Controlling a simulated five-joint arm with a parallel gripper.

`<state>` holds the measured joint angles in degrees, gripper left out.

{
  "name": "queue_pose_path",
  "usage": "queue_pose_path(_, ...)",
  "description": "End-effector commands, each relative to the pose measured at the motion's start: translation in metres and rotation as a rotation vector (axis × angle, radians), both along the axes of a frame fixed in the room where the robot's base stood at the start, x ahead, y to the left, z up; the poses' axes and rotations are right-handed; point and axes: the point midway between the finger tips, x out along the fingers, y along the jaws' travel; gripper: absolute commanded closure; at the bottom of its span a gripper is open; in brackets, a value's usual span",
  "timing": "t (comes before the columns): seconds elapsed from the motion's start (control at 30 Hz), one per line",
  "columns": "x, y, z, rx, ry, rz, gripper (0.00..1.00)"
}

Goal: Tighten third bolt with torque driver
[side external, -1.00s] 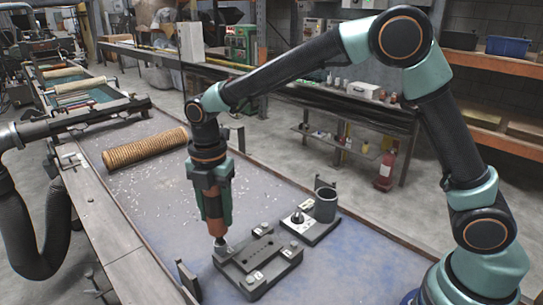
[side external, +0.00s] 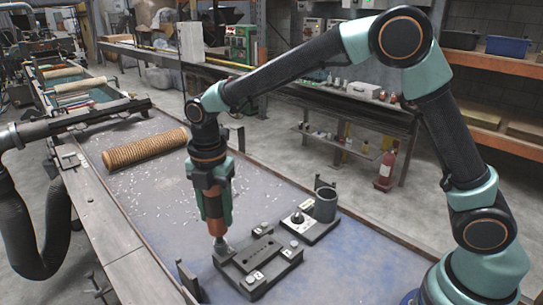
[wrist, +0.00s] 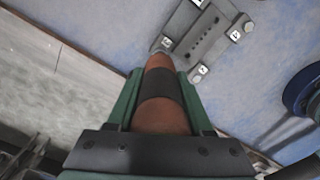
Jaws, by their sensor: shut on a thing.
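My gripper (side external: 213,190) is shut on the torque driver (side external: 214,210), an orange-brown tool with a dark band. In the wrist view the driver (wrist: 160,105) lies between the green fingers and points at the fixture. Other bolts show at the fixture's corners: one at the back (side external: 264,227), one at the right (side external: 294,244) and one at the front (side external: 250,279). Numbered labels are too small to read surely.
A dark holder plate (side external: 315,228) with a grey cup (side external: 326,205) stands right of the fixture. A brown ribbed mesh tube (side external: 146,149) lies at the back left. Pale chips litter the blue table (side external: 160,185). A dark upright bracket (side external: 188,275) stands at the front edge.

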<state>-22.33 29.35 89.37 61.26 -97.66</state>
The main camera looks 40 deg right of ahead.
Motion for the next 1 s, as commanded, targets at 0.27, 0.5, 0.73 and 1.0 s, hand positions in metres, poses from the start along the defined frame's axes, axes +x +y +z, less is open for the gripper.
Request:
queue_pose_path(0.27, 0.0007, 0.0003, -0.0017, 0.001, -0.003, 0.000, 1.00)
queue_pose_path(0.5, 0.0006, 0.0002, -0.0042, 0.001, -0.002, 0.000, 1.00)
queue_pose_path(0.73, 0.0005, 0.0002, -0.0067, 0.001, -0.002, 0.000, 1.00)
queue_pose_path(1.0, 0.0006, 0.0002, -0.0094, 0.001, -0.002, 0.000, 1.00)
